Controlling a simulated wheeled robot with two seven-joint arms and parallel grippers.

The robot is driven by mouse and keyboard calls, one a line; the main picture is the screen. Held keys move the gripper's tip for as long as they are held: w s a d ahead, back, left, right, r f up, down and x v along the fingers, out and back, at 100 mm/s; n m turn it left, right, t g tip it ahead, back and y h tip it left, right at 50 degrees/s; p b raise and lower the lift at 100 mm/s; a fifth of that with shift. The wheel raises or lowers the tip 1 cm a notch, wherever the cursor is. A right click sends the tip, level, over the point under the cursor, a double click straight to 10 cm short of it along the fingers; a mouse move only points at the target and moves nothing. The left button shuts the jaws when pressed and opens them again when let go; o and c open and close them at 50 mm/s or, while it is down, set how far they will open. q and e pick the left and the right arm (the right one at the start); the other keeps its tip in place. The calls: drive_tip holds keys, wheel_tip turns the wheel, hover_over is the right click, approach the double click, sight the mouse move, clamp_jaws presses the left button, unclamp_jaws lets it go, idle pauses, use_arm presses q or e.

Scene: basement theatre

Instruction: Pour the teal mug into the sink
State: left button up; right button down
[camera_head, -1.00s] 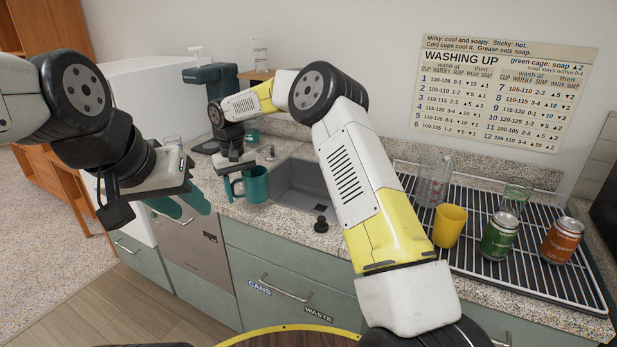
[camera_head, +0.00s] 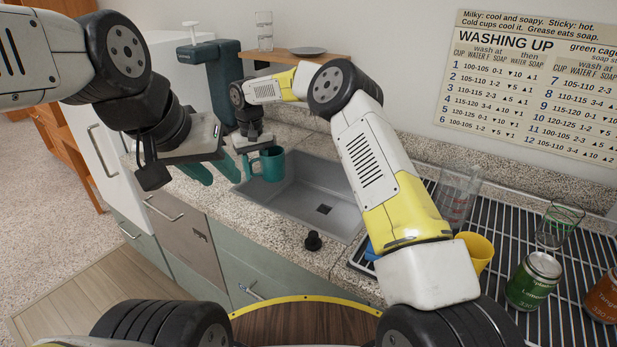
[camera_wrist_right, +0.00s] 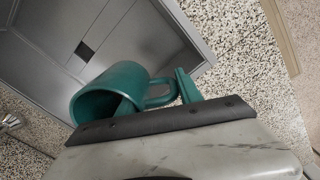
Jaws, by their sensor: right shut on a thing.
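The teal mug (camera_head: 270,164) looks about upright at the sink's left end, over the basin, with its handle to the left. My right gripper (camera_head: 250,160) is shut on the mug's handle. In the right wrist view the mug (camera_wrist_right: 98,98) shows its open mouth at lower left, and a teal finger (camera_wrist_right: 186,86) is at its handle. The grey sink (camera_head: 318,212) has a dark square drain. The mug's contents cannot be made out. My left gripper (camera_head: 213,170) is open and empty, left of the mug, above the counter's front edge.
A black knob-like stopper (camera_head: 313,241) stands on the counter front. The drying rack (camera_head: 500,270) at right holds a yellow cup (camera_head: 476,250), a clear measuring jug (camera_head: 458,190), a glass and cans. A dark teal dispenser (camera_head: 215,75) stands behind the mug.

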sight(272, 165)
drive_tip(key=shift+d, duration=0.15)
drive_tip(key=s+d+t+y, duration=0.1)
drive_tip(key=y, duration=0.1)
drive_tip(key=s+d+t+y, duration=0.1)
drive_tip(key=y, duration=0.1)
drive_tip(key=d+t+y, duration=0.1)
drive_tip(key=t+y, duration=0.1)
drive_tip(key=shift+s+d+f, duration=0.4)
drive_tip(key=shift+s+d+r+t+y, duration=0.1)
drive_tip(key=shift+r+t+y, duration=0.35)
drive_tip(key=shift+y, duration=0.2)
drive_tip(key=shift+s+d+r+t+y, duration=0.1)
drive_tip(key=shift+r+t+y, duration=0.25)
drive_tip(key=shift+r+y, duration=0.25)
drive_tip(key=shift+s+d+r+t+y, duration=0.15)
drive_tip(key=shift+d+r+t+y, duration=0.1)
drive_tip(key=shift+r+t+y, duration=0.55)
drive_tip(key=shift+s+d+r+t+y, duration=0.1)
drive_tip(key=shift+d+r+t+y, duration=0.3)
drive_tip(key=shift+y, duration=0.65)
drive_tip(key=shift+s+d+r+y, duration=0.25)
drive_tip(key=shift+r+y, duration=0.05)
drive_tip(key=shift+r, duration=0.1)
drive_tip(key=shift+s+d+t, duration=0.1)
drive_tip(key=shift+d+t, duration=0.05)
drive_tip(key=shift+t, duration=0.25)
